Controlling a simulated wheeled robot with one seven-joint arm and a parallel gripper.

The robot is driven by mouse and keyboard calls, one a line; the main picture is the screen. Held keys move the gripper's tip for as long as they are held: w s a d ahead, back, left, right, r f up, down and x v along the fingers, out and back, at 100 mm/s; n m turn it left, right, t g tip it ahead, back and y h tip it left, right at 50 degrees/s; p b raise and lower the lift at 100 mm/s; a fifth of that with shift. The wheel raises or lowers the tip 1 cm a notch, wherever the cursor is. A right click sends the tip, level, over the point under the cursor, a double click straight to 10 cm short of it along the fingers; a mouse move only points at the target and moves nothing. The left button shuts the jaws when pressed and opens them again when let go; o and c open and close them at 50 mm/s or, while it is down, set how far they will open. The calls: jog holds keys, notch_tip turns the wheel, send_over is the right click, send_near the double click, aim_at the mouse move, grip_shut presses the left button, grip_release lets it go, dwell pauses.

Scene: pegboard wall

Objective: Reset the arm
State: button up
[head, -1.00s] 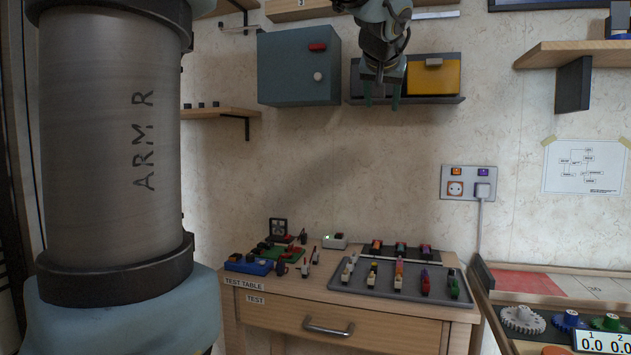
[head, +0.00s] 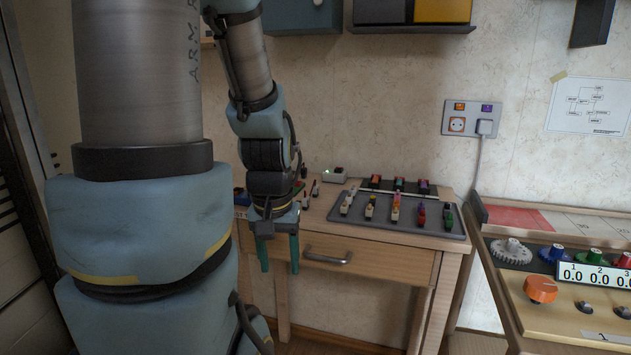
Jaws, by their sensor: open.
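My gripper (head: 279,252) hangs pointing down in front of the left part of the wooden test table (head: 365,262), near its drawer. Its two green fingers are apart with nothing between them. My arm comes down from the upper left, and its thick links fill the left side of the view. The arm hides most of the table's left end and the things on it.
A grey tray (head: 337,208) with several small coloured parts lies on the table. A white box (head: 335,175) stands at the back. A sloped panel with an orange knob (head: 540,289) is at right. A wall socket (head: 457,124) and cabinets (head: 302,17) are behind.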

notch_tip(320, 180, up, 14)
jog(key=p, duration=1.2)
jog(key=shift+r+p, duration=0.2)
jog(key=shift+p, duration=0.1)
dwell(0.7)
